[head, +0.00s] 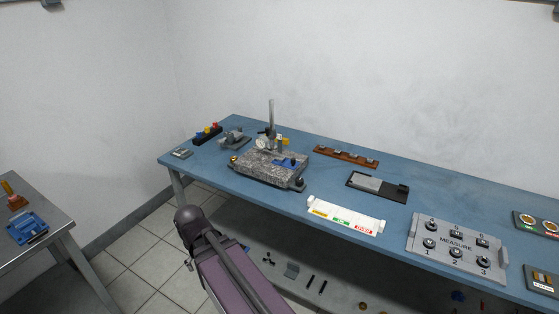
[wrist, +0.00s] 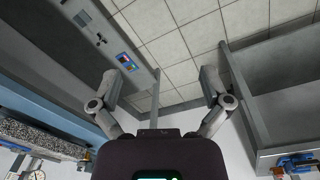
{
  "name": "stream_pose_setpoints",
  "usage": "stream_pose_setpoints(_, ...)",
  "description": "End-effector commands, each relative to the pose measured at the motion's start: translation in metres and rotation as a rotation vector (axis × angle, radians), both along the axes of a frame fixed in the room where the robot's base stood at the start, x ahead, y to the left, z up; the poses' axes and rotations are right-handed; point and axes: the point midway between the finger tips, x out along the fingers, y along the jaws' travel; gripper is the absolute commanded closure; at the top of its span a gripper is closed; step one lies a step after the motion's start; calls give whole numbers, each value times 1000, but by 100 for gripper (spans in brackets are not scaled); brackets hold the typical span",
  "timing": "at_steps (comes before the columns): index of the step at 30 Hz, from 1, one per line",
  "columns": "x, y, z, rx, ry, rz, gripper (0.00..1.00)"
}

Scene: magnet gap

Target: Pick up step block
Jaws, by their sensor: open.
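No object can be surely told as the step block at this size. A flat grey block (head: 368,182) lies in a dark tray on the blue bench, right of the granite plate. In the head view my arm shows low in the middle, in front of the bench; I cannot make out the gripper there.
The granite plate (head: 257,174) carries a dial-gauge stand. A wooden rack (head: 346,156), a white labelled tray (head: 346,218) and a grey MEASURE board (head: 457,249) stand on the blue bench. A side table (head: 50,240) holds a blue item. Tiled floor lies between.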

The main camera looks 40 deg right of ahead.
Motion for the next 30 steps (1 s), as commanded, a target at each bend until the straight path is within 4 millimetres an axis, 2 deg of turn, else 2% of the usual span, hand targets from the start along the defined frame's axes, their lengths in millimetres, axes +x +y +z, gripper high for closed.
stream_pose_setpoints(5, 48, -46, -5, -119, -91, -182, 0)
stream_pose_setpoints(8, 82, -88, -5, -214, -178, -323, 0)
stream_pose_setpoints(12, 132, -162, 2, -359, -342, -535, 0)
stream_pose_setpoints(18, 193, -270, 24, -533, -620, -780, 0)
stream_pose_setpoints(21, 216, -315, 37, -592, -751, -857, 0)
stream_pose_setpoints(24, 231, -349, 49, -631, -858, -909, 0)
stream_pose_setpoints(27, 241, -373, 57, -654, -934, -937, 0)
stream_pose_setpoints(30, 245, -386, 63, -664, -978, -950, 0)
